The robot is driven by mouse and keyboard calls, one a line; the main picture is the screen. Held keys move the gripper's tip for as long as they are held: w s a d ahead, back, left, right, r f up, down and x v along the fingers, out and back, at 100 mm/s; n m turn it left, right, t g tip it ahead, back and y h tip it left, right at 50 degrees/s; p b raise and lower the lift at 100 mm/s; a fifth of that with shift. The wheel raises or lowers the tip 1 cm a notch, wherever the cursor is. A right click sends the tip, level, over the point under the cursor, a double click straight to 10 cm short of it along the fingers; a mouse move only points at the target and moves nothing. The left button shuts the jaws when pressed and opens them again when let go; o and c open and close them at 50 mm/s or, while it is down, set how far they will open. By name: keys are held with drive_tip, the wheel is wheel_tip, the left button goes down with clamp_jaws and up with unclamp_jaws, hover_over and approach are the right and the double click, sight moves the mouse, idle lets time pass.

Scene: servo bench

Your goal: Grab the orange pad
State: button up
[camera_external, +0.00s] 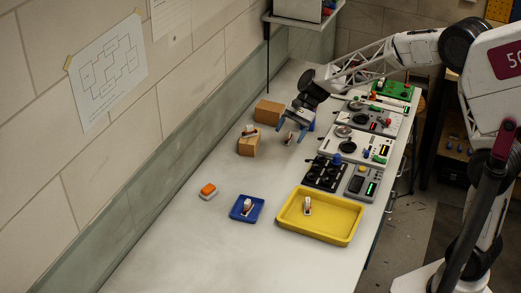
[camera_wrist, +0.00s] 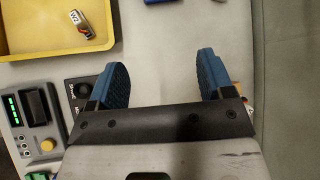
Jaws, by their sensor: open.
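The orange pad (camera_external: 208,188) lies on a white base on the table, left of the small blue tray, in the external view. I cannot see it in the wrist view. My gripper (camera_external: 292,132) is above the table near the cardboard boxes, well behind and to the right of the pad. In the wrist view my gripper (camera_wrist: 163,62) shows two blue fingers spread wide, with only bare table between them.
A blue tray (camera_external: 236,215) and a yellow tray (camera_external: 318,238) each hold a small white-and-red item. Cardboard boxes (camera_external: 250,147) stand near the wall. Device panels (camera_external: 325,172) line the right table edge. The table between my gripper and the pad is mostly clear.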

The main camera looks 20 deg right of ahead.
drive_tip(key=w+a+f+m+g+y, duration=0.1)
drive_tip(key=w+a+f, duration=0.15)
drive_tip(key=a, duration=0.35)
drive_tip(key=w+a+f+m+y, duration=0.1)
drive_tip(key=a+f, duration=0.3)
drive_tip(key=a, duration=0.1)
drive_tip(key=m+g+y, duration=0.1)
drive_tip(key=m+g, duration=0.1)
approach(210, 186)
drive_tip(key=x, duration=0.2)
drive_tip(key=shift+s+a, duration=0.1)
drive_tip(key=shift+s, duration=0.3)
drive_tip(key=shift+a+f, duration=0.2)
drive_tip(key=shift+x, duration=1.25)
drive_tip(key=shift+x, duration=2.6)
drive_tip(key=shift+w+a, duration=0.1)
drive_tip(key=shift+w, duration=0.05)
